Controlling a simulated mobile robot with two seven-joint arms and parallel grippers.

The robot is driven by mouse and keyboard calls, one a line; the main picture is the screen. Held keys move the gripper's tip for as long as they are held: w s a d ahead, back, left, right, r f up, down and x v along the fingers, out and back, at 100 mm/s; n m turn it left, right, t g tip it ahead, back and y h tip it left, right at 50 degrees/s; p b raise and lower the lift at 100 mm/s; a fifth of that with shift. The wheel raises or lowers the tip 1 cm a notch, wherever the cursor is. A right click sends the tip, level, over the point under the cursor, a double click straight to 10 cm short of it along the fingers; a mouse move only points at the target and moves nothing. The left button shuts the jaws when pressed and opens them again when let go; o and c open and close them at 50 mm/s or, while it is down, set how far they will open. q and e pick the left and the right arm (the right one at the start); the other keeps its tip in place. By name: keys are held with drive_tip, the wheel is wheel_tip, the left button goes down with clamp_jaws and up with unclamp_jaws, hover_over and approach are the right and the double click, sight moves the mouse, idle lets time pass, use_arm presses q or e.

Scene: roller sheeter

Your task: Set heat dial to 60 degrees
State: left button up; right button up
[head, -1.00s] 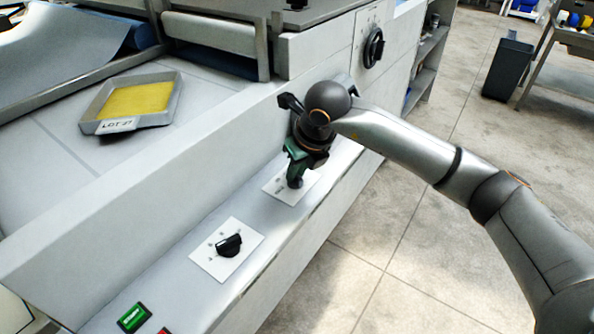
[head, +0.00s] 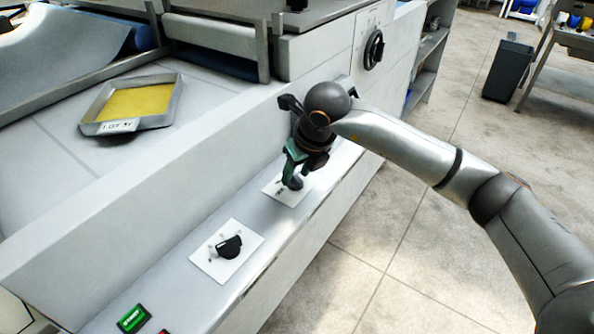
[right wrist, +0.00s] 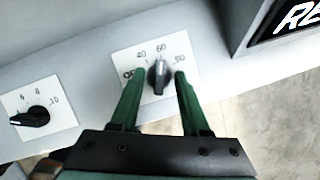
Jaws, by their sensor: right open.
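The heat dial is a dark knob (right wrist: 158,78) on a white plate (right wrist: 190,58) marked OFF, 40, 60 and 80. In the right wrist view its light pointer line points up at about the 60 mark. My right gripper (right wrist: 160,76) is open, with one green finger on each side of the knob and gaps between. In the head view the right gripper (head: 293,172) is over the dial and partly hides the knob (head: 296,183). My left gripper is not in view.
A second black knob (head: 229,246) with its own scale is on the same ledge, and it also shows in the right wrist view (right wrist: 32,117). A green button (head: 134,318) is nearer. A raised white wall (head: 150,180) runs behind the ledge. A tray (head: 172,108) stands beyond it.

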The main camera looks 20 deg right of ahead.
drive_tip(key=v, duration=1.2)
drive_tip(key=shift+r, duration=0.25)
drive_tip(key=shift+s, duration=0.1)
drive_tip(key=shift+s+f, duration=0.1)
